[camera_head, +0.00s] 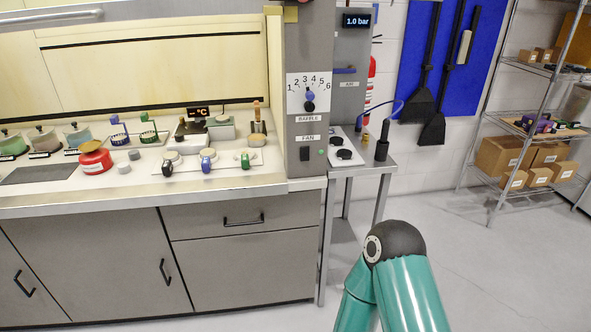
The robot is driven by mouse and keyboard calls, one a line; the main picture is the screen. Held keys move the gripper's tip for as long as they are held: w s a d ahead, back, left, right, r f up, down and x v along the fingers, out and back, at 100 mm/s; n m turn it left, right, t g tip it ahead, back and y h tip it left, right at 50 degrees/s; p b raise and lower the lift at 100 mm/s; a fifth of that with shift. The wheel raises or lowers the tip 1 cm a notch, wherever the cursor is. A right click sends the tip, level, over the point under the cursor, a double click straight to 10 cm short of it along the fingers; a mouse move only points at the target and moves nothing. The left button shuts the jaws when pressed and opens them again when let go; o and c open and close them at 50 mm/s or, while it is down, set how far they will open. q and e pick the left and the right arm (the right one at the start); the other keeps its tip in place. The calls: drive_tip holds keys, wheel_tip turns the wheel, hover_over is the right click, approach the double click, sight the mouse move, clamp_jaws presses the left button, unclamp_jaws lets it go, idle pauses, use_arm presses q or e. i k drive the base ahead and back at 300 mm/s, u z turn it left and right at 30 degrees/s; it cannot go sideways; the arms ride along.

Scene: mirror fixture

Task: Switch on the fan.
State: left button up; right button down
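The fan control sits on the grey pillar at the right end of the fume hood, under a white FAN label (308,138). It has a small dark switch (304,153) with a small green round spot (321,152) to its right. The switch is too small to tell which way it is set. A teal arm link with a dark joint, mine, rises from the bottom right of the view, below and to the right of the switch. Neither of my grippers shows in the view.
A numbered baffle dial (308,98) is above the fan switch. Valve knobs (207,160) and a red pot (94,157) stand on the worktop to the left. A steel side table (362,168) with a dark cylinder (383,140) adjoins the pillar. Floor is clear at right.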

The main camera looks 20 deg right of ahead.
sight(305, 150)
drive_tip(key=z, duration=0.15)
drive_tip(key=i, duration=0.9)
drive_tip(key=u, duration=0.05)
